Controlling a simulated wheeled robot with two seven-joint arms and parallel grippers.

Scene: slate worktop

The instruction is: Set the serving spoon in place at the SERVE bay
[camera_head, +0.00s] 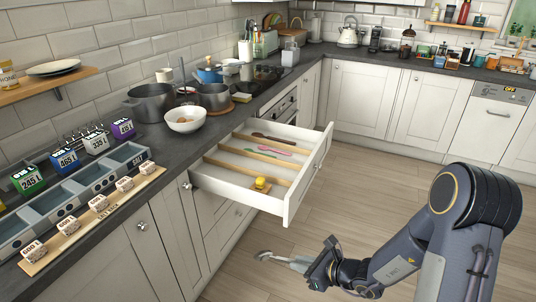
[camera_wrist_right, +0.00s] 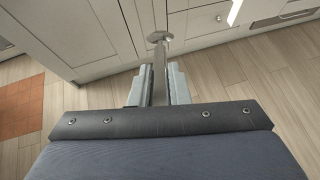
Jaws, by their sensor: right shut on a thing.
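My right gripper (camera_head: 312,268) is shut on the serving spoon, out over the floor in front of the open drawer. The spoon (camera_head: 265,256) is grey metal; its rounded head points left, away from the jaws. In the right wrist view the spoon (camera_wrist_right: 160,62) runs straight out from between the fingers (camera_wrist_right: 158,88), head at the far end. The open drawer (camera_head: 297,198) has wooden dividers making several long compartments. I cannot read a SERVE label in any view. My left gripper is not in view.
The drawer holds a brown utensil (camera_head: 272,137), a pink and green one (camera_head: 277,151) and a small yellow thing (camera_head: 260,183) near its front left. A grey compartment tray (camera_head: 78,192) and pots (camera_head: 152,102) stand on the worktop. The floor (camera_head: 360,195) right of the drawer is clear.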

